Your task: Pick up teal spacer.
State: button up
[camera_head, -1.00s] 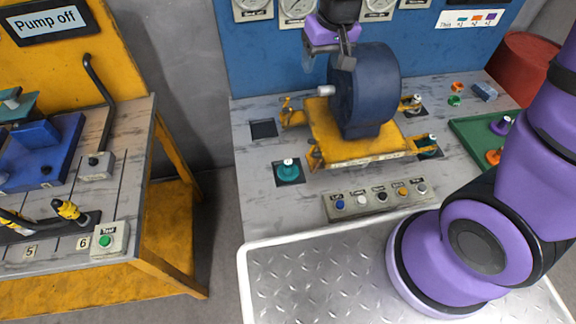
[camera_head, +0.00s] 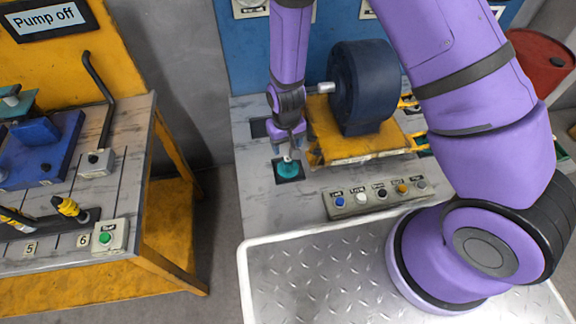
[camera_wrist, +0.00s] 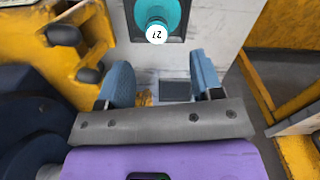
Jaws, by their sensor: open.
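The teal spacer (camera_head: 288,170) sits on a dark square patch on the grey tabletop, left of the blue motor (camera_head: 362,90). In the wrist view the teal spacer (camera_wrist: 157,13) is at the top middle, with a white round top bearing a small number. My gripper (camera_head: 288,150) is open, pointing down just above the spacer in the head view. In the wrist view my gripper's two blue-grey fingers (camera_wrist: 161,76) are apart with nothing between them, and the spacer lies beyond the tips. Its height above the spacer is hard to tell.
The yellow motor base (camera_head: 350,147) stands close to the right of my gripper. A button panel (camera_head: 380,198) lies in front of it. A dark square recess (camera_head: 259,128) is behind the spacer. Tabletop left and in front of the spacer is clear. My arm hides much of the right side.

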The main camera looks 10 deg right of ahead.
aim_at(288, 159)
notch_tip(288, 159, down, 4)
jog(key=shift+f, duration=0.25)
jog(key=shift+s+d+f, duration=0.15)
jog(key=shift+f, duration=1.2)
jog(key=shift+s+d+f, duration=0.1)
jog(key=shift+f, duration=1.2)
jog(key=c, duration=1.1)
